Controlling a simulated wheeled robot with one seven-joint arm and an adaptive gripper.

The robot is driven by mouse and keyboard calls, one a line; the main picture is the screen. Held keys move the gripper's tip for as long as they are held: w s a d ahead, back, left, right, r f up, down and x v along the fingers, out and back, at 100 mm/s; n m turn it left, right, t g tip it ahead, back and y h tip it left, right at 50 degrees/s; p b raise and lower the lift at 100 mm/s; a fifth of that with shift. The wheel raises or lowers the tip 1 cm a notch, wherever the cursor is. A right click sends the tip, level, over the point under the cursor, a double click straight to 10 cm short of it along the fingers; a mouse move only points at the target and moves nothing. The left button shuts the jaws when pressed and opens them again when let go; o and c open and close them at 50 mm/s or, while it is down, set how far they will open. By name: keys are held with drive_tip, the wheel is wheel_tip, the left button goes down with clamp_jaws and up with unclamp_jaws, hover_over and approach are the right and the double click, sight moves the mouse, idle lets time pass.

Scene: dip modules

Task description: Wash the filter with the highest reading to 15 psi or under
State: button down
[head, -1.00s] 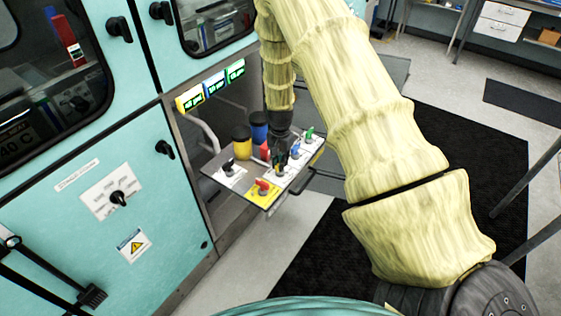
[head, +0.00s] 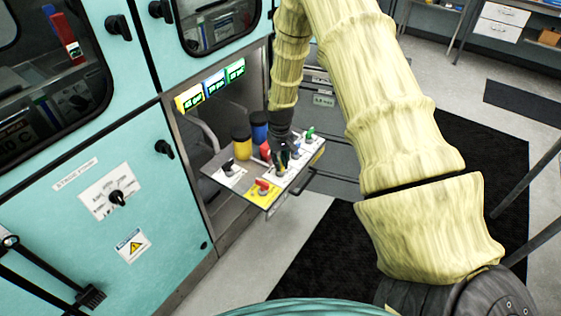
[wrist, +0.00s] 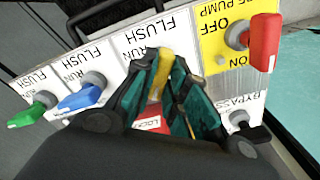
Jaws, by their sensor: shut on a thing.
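My gripper (head: 282,160) is over the control shelf (head: 290,185). In the wrist view my gripper (wrist: 165,95) is shut on the yellow valve handle (wrist: 160,72), which runs up and down the picture. The blue handle (wrist: 80,97) and green handle (wrist: 27,115) beside it point to the lower left. FLUSH and RUN labels sit by the handles. A yellow filter canister (head: 242,146) and a blue one (head: 259,128) stand behind. Three displays, yellow (head: 190,98), blue (head: 214,83) and green (head: 235,70), show readings too small to read surely.
A red pump switch (wrist: 264,45) sits on a yellow OFF/ON plate, with a black bypass knob (wrist: 248,132) beside it. A red LOCK tag (wrist: 148,123) lies close to my fingers.

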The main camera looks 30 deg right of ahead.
drive_tip(key=n, duration=0.7)
idle(0.6)
drive_tip(key=c, duration=1.4)
unclamp_jaws()
drive_tip(key=shift+c, duration=0.2)
wheel_tip(320, 180, up, 12)
